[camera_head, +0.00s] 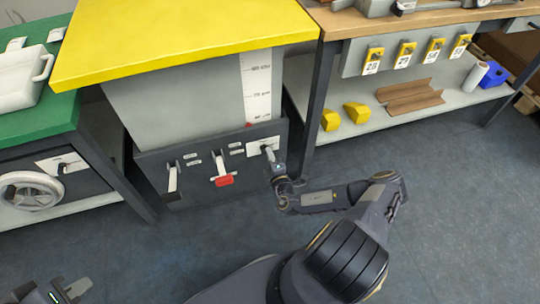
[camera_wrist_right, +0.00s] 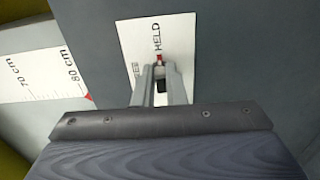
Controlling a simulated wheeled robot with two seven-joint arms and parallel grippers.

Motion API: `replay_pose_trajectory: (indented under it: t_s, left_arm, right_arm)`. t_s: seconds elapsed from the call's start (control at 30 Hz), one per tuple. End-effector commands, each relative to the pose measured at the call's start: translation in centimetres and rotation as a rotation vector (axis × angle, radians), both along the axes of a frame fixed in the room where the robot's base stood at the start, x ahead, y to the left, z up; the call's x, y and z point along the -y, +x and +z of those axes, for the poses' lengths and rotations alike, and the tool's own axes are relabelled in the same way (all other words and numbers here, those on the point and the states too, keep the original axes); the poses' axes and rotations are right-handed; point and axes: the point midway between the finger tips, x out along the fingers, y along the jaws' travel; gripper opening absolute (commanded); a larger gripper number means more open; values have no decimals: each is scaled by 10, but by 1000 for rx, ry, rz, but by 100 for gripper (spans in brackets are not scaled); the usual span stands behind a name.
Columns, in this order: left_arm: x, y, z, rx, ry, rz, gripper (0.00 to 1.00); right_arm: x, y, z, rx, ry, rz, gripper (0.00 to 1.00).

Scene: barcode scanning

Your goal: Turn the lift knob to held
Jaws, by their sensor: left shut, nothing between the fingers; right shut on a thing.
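The lift knob (camera_head: 267,151) sits on a small white label plate (camera_head: 255,148) at the right end of the dark front panel. In the right wrist view, the plate (camera_wrist_right: 179,42) reads HELD, with another word partly hidden to the left. A small red mark shows right by HELD. My right gripper (camera_wrist_right: 160,80) is shut on the dark knob (camera_wrist_right: 160,79), which is mostly hidden between its fingers; in the head view it is at the panel (camera_head: 271,160). My left gripper (camera_head: 70,291) is shut and empty at the bottom left.
The panel also carries a lever (camera_head: 173,178) and a red-ended lever (camera_head: 222,180), left of the knob. A yellow-topped lift table (camera_head: 180,40) stands above, with a centimetre scale (camera_head: 258,88). A wooden bench (camera_head: 430,25) stands right. The floor (camera_head: 460,190) is clear at right.

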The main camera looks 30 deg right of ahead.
Motion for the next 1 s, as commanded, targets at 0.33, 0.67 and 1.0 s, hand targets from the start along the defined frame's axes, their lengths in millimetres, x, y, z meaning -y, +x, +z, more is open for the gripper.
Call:
replay_pose_trajectory:
  t_s: [0.33, 0.67, 1.0]
  left_arm:
    - [0, 0, 0, 0, 0, 0, 0]
    - [0, 0, 0, 0, 0, 0, 0]
    - [0, 0, 15, 0, 0, 0, 0]
  right_arm:
    - [-1, 0, -1, -1, 2, 1, 23]
    - [0, 0, 0, -1, 0, 0, 33]
    - [-10, -42, 1, -3, 3, -1, 33]
